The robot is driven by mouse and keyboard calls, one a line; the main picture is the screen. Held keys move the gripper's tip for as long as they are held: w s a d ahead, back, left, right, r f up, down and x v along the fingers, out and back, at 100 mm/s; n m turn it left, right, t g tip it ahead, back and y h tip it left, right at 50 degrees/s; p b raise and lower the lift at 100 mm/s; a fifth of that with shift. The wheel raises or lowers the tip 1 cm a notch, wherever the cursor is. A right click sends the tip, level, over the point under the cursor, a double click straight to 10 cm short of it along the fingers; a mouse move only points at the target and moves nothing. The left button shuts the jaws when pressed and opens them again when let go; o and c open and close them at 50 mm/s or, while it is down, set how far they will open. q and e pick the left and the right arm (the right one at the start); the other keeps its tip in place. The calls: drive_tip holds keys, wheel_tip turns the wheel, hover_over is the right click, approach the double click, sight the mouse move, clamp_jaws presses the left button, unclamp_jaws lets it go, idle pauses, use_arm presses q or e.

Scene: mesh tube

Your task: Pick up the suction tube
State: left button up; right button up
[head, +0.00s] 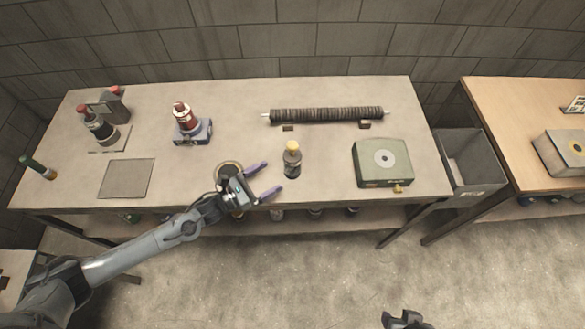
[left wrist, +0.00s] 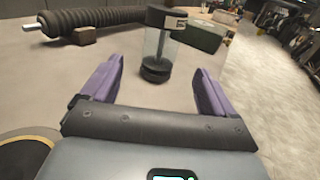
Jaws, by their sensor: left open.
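The suction tube appears to be the dark ribbed tube (head: 326,115) lying across the back of the grey table on two small supports, with a thin pale rod end at each side. Its near end shows at the upper left of the left wrist view (left wrist: 95,18). My left gripper (head: 273,177) has purple fingers and is open and empty over the table's front part, well short of the tube. In the left wrist view the open fingers (left wrist: 158,72) point toward a bottle ahead of them.
A red-and-white bottle on a stand (head: 186,122), a dark bottle (head: 98,126) and a flat grey plate (head: 127,178) are left. A grey bin (head: 470,160) stands between tables.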

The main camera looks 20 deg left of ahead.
sight(285, 168)
use_arm(q)
drive_tip(key=x, duration=0.4)
drive_tip(key=shift+w+r, duration=0.1)
drive_tip(key=shift+b+x, duration=0.45)
drive_tip(key=shift+x, duration=3.1)
drive_tip(key=shift+d, duration=0.1)
drive_tip(key=shift+c, duration=0.4)
drive_tip(key=c, duration=1.1)
